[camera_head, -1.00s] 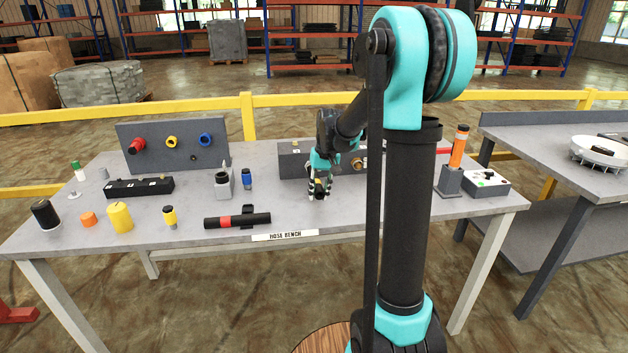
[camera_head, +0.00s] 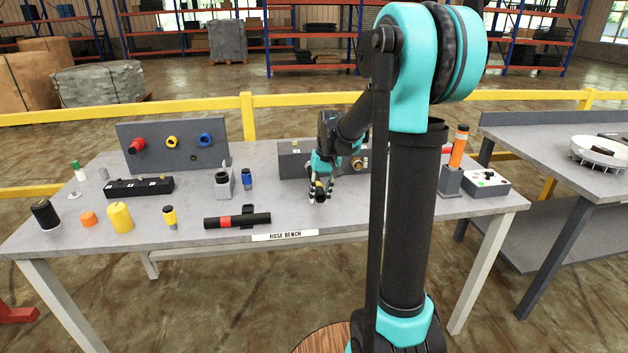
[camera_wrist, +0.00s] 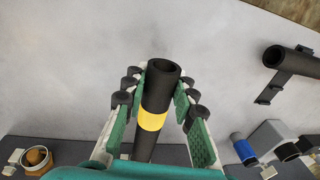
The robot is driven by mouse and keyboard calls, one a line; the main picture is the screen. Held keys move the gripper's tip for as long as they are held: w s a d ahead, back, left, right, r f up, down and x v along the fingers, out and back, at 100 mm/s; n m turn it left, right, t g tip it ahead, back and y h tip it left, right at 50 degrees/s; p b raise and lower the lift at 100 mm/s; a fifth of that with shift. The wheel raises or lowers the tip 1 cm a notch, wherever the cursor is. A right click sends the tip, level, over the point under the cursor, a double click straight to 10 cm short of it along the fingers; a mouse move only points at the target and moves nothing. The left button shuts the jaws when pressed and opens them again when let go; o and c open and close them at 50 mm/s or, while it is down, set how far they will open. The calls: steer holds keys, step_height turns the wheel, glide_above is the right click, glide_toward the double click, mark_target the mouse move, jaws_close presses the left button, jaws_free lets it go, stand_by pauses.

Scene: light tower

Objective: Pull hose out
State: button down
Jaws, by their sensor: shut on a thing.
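A black hose (camera_wrist: 161,80) with a yellow band (camera_wrist: 152,118) lies between the fingers of my gripper (camera_wrist: 160,95) in the wrist view. The fingers are shut on it, and its open round end points away from my palm. In the head view my gripper (camera_head: 320,190) is low over the bench, in front of a long dark grey block (camera_head: 291,165). The block also shows along the bottom of the wrist view (camera_wrist: 75,152). The hose's other end is hidden by my gripper, so I cannot tell whether it still sits in the block.
The grey bench (camera_head: 330,217) holds a black tube with a red band (camera_head: 238,220) on a stand at left. A grey panel (camera_head: 180,135) with coloured ports stands behind. An orange-topped post (camera_head: 458,150) and a button box (camera_head: 485,182) stand at right. Bench in front of my gripper is clear.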

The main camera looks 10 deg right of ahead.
steer(key=shift+s, duration=2.3)
